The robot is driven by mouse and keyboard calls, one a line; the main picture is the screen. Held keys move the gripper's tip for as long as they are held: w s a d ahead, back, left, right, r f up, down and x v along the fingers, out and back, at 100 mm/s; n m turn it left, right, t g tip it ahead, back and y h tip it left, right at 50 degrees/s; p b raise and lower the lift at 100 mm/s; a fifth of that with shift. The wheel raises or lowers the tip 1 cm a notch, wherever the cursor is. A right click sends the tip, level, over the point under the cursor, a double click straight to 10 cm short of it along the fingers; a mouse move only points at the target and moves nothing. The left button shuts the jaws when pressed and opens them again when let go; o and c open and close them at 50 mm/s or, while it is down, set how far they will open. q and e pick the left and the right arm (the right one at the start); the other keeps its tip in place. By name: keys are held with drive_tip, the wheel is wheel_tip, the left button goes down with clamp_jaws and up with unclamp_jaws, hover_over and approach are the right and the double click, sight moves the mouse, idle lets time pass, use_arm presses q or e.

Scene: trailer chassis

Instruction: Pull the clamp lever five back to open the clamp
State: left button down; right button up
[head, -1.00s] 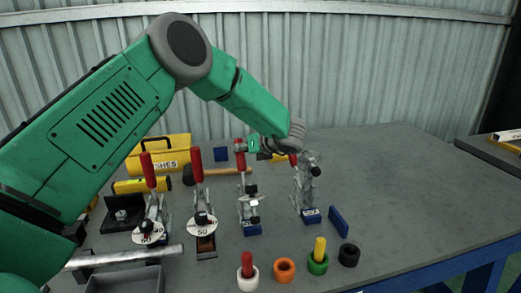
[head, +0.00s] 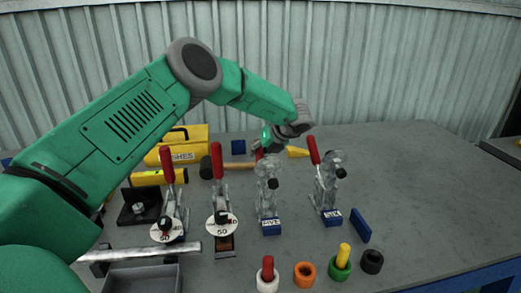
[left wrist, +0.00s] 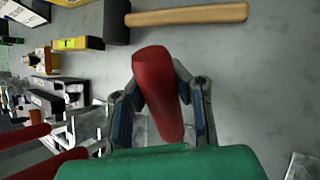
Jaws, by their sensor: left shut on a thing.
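My left gripper (head: 266,145) comes in over the back of the third clamp from the left. It is shut on that clamp's red lever (head: 259,154); in the left wrist view the red lever handle (left wrist: 155,85) lies between both fingers (left wrist: 158,98). The third clamp (head: 267,190) stands on a blue labelled base (head: 271,227), and its grey arm with black tip is raised. The lever is mostly hidden behind the gripper in the head view. The lettering on the base is small and hard to read. My right gripper does not show.
A fourth clamp (head: 328,185) with a raised arm stands close on the right. Two clamps with round white plates (head: 167,230) stand on the left. A hammer (head: 238,165) and a yellow toolbox (head: 187,146) lie behind. Coloured rings stand in front. The table's right side is clear.

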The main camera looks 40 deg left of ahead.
use_arm(q)
drive_tip(key=shift+a+r, duration=0.1)
drive_tip(key=shift+a, duration=0.05)
drive_tip(key=c, duration=1.3)
unclamp_jaws()
drive_tip(key=shift+d+r, duration=0.1)
drive_tip(key=shift+d, duration=0.1)
drive_tip(key=v, duration=1.2)
drive_tip(key=shift+w+d, duration=0.1)
drive_tip(key=shift+d, duration=0.2)
drive_tip(key=shift+a, duration=0.1)
